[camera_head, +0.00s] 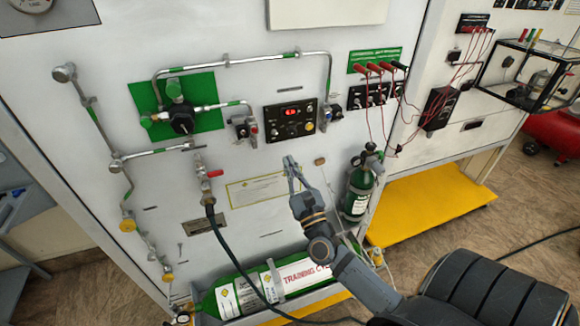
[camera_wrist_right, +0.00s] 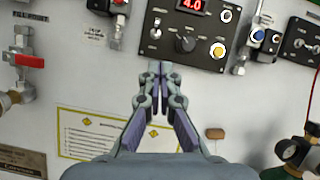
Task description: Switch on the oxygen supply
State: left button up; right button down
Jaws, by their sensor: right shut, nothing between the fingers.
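The black control panel (camera_head: 274,134) is on the white wall, with a lit red display (camera_head: 291,113). In the right wrist view the panel (camera_wrist_right: 172,15) shows a display (camera_wrist_right: 191,4) reading 4.0, small toggle switches (camera_wrist_right: 156,28), a dark rotary knob (camera_wrist_right: 186,44) and a yellow-orange button (camera_wrist_right: 217,50). My right gripper (camera_head: 290,163) is shut and empty, below the panel. In the right wrist view its fingertips (camera_wrist_right: 160,68) lie just below and left of the knob; contact with the panel cannot be told. My left gripper is not in view.
A red-handled valve (camera_head: 214,173) with a black hose and a green-backed regulator (camera_head: 181,122) are left of the panel. Another valve (camera_head: 241,128) sits close to its left side. A small green cylinder (camera_head: 358,188) stands to the right, and a large training cylinder (camera_head: 250,290) lies below.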

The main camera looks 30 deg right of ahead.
pick_arm(q)
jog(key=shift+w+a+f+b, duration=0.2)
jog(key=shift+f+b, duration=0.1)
jog(key=shift+b, duration=0.1)
pick_arm(e)
jog(key=s+a+r, duration=0.1)
jog(key=s+r, duration=0.1)
jog(key=s, duration=0.6)
jog(key=shift+a, duration=0.4)
